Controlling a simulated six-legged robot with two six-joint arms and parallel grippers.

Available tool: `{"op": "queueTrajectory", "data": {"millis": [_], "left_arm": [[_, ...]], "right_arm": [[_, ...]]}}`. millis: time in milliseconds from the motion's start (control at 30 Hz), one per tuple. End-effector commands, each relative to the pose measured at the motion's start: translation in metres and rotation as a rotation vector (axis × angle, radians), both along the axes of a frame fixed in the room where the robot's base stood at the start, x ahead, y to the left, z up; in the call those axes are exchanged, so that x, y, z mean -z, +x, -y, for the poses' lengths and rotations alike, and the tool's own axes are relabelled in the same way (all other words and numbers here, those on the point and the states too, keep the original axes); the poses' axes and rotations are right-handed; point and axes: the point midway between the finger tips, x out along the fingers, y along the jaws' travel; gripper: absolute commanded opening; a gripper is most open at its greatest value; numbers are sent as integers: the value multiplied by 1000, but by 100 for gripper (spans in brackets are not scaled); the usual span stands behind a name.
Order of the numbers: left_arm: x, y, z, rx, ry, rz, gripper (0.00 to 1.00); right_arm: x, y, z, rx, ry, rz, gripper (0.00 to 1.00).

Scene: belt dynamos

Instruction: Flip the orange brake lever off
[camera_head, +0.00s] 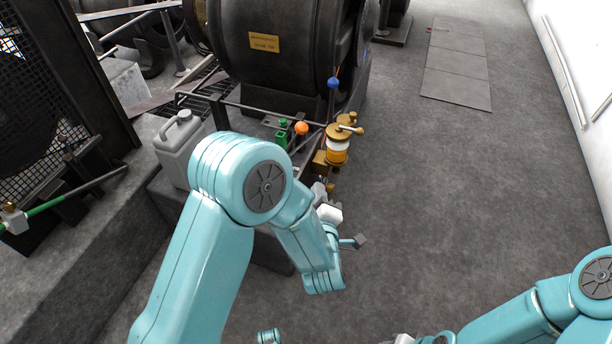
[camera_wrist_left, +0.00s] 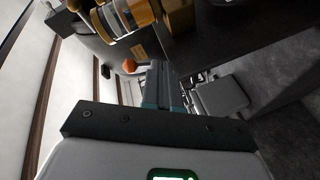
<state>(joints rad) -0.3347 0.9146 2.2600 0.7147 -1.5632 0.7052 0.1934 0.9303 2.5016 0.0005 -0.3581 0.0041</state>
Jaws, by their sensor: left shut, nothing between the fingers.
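The orange ball knob of the brake lever (camera_head: 301,128) stands by the machine at the centre of the head view, next to a green knob. It also shows in the left wrist view (camera_wrist_left: 129,66), just left of the fingertips. My left gripper (camera_head: 320,188) is below and a little right of the knob in the head view, partly hidden by my own arm. In the left wrist view its fingers (camera_wrist_left: 161,84) are shut and empty. I see no contact with the knob. Of my right arm, only links show at the lower right; its gripper is out of view.
A brass oiler with amber liquid (camera_head: 337,152) stands close right of the orange knob. A blue-knobbed lever (camera_head: 333,82) rises behind. A green knob (camera_head: 283,123) is just left. A grey jerrycan (camera_head: 181,148) stands left of my arm.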

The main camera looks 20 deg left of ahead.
Motion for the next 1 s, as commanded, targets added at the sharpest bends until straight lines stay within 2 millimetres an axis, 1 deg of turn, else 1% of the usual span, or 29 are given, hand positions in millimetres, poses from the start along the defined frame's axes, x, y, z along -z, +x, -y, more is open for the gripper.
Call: {"op": "queueTrajectory", "data": {"millis": [33,100,200,300,400,733,867,1000], "left_arm": [[15,0,4,-44,-19,102,0],[4,-3,5,-102,-43,225,0],[-8,-11,8,-156,-66,352,0],[-17,-16,9,-184,-77,421,0],[-22,-18,9,-194,-81,445,0],[-23,-16,7,-195,-81,443,0],[-25,-5,0,-198,-82,443,0],[-30,17,-15,-200,-83,444,0]], "right_arm": [[38,1,1,3,0,2,43],[55,2,1,5,-1,3,43],[70,2,2,8,-2,4,43],[76,3,2,9,-2,5,43],[75,3,2,10,-2,6,43],[74,3,2,9,-2,5,43],[76,3,2,10,-2,6,43],[80,4,3,12,-3,7,43]]}}
